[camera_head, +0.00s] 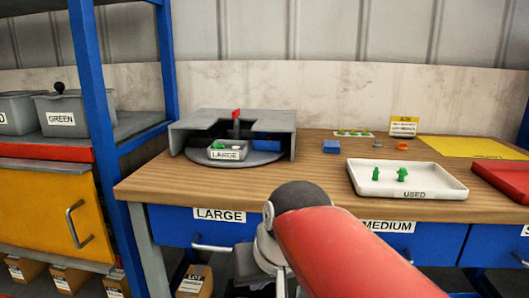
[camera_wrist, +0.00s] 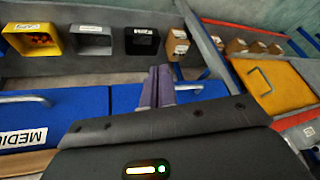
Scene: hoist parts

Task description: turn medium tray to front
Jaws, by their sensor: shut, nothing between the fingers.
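A round grey turntable (camera_head: 215,159) sits under a grey open-fronted housing (camera_head: 280,135) on the wooden bench. A grey tray labelled LARGE (camera_head: 226,155) with green parts faces the front of it. A blue tray (camera_head: 266,145) sits on its right side; no label shows on it. A red upright tab (camera_head: 236,115) stands in the housing's gap. No tray there reads MEDIUM in view. My gripper (camera_wrist: 160,72) is shut and empty in the wrist view, in front of the blue drawers. My arm hides it in the head view.
A white USED tray (camera_head: 432,187) with two green parts stands on the bench (camera_head: 330,178) at right, beside a red tray (camera_head: 508,178). Blue drawers with handles line the bench front, one labelled MEDIUM (camera_head: 388,226). A blue rack post (camera_head: 100,120) stands left.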

